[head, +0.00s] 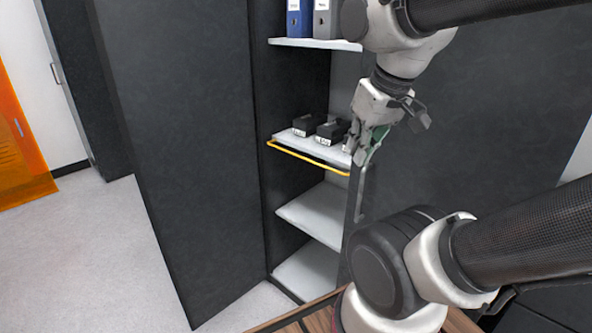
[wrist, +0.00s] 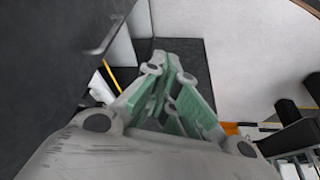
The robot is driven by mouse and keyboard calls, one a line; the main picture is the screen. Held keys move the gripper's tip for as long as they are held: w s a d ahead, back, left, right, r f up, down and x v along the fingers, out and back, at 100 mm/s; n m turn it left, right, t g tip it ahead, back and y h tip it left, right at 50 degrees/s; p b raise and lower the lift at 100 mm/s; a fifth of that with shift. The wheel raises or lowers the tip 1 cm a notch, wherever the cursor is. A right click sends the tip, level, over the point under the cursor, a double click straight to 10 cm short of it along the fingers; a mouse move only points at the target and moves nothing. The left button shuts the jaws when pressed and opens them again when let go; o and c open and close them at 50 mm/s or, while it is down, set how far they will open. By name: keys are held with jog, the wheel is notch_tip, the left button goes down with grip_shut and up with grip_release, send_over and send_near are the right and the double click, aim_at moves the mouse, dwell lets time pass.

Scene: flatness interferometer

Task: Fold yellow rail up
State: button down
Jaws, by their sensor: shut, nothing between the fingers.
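The yellow rail (head: 307,158) is a thin bar along the front of the middle cabinet shelf (head: 285,136). It shows just in front of and slightly below the shelf's edge. Its right end is close to my gripper (head: 355,157), which is shut and empty, pointing down at the right side of the cabinet opening. I cannot tell whether the fingers touch the rail. In the wrist view the shut green-padded fingers (wrist: 168,72) fill the middle, and a short yellow strip, likely the rail (wrist: 111,80), shows left of them.
Two black boxes (head: 303,125) (head: 331,131) sit on the middle shelf. Binders (head: 299,18) stand on the shelf above; lower shelves (head: 312,215) look empty. A dark open door (head: 195,170) stands left of the cabinet. An orange panel (head: 20,140) is far left, beyond clear floor.

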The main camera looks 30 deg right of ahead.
jog(key=w+d+f+n+g+h, duration=0.2)
jog(key=w+f+n+g+h, duration=0.15)
jog(key=w, duration=0.35)
jog(key=w+d+f+n+g+h, duration=0.2)
jog(key=w+d+h, duration=0.15)
jog(key=w, duration=0.25)
jog(key=w+d+f+n+g+h, duration=0.2)
jog(key=w+n+h, duration=0.15)
jog(key=w, duration=0.35)
jog(key=w+a+f+n+t+h, duration=0.3)
jog(key=w+a+f+n+t, duration=0.2)
jog(key=f, duration=0.6)
jog(key=w+a+f+n+t+h, duration=0.4)
jog(key=w+f+n, duration=0.4)
jog(key=w+f, duration=0.2)
notch_tip(320, 180, down, 2)
jog(key=shift+w+a+f+t, duration=0.25)
jog(key=shift+a+t, duration=0.1)
jog(key=shift+a, duration=0.15)
